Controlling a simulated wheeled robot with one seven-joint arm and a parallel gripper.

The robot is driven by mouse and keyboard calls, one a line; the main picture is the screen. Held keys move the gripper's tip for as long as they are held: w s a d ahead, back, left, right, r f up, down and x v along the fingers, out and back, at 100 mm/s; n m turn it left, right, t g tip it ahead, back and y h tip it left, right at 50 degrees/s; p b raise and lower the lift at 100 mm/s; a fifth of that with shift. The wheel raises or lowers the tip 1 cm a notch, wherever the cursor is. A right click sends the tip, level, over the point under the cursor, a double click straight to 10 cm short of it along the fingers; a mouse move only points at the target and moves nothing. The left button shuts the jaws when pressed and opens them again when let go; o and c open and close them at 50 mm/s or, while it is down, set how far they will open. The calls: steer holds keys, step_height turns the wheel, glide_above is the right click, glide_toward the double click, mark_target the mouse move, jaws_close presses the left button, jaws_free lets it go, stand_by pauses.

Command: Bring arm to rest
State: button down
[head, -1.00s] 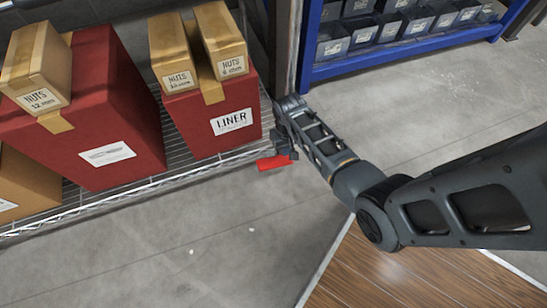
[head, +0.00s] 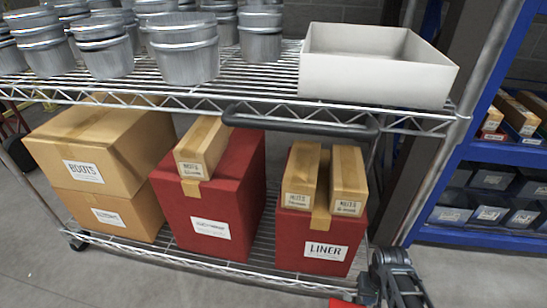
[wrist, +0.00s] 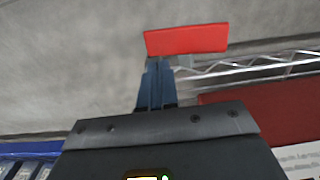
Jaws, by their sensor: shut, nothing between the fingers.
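My gripper (head: 362,293) shows at the bottom edge of the head view, below and just right of the red LINER box (head: 320,257). My forearm (head: 399,283) is partly cut off there. In the wrist view the two blue-grey fingers of my gripper (wrist: 157,72) are together, with nothing between them. A flat red piece (wrist: 186,40) shows at their tips; I cannot tell whether it is part of the gripper.
A wire shelf cart (head: 190,262) carries cardboard and red boxes below, with metal tins (head: 187,60) and a white tray (head: 380,88) above. A blue bin rack (head: 480,237) stands at right. Grey floor (head: 30,225) is open in front of the cart.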

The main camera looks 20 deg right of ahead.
steer(key=s+a+r+n+t+h, duration=0.15)
steer(key=s+a+t, duration=0.25)
steer(key=s+a, duration=0.45)
steer(key=s+a+r+n+t, duration=0.25)
steer(key=s+a+r, duration=0.2)
steer(key=r, duration=0.35)
steer(key=s+a+r+n+t, duration=0.1)
steer(key=s+a+r+t, duration=0.25)
steer(key=s+r, duration=0.35)
steer(key=s+a+r+n+t+p, duration=0.1)
steer(key=r+t+p, duration=0.1)
steer(key=r+p, duration=1.1)
steer(key=s+a+r+t+y+p, duration=0.1)
steer(key=r+p, duration=1.3)
steer(key=r, duration=2.2)
steer(key=shift+s+a+r+n+t, duration=0.2)
steer(key=shift+s+n+t, duration=0.2)
steer(key=shift+s+t, duration=0.45)
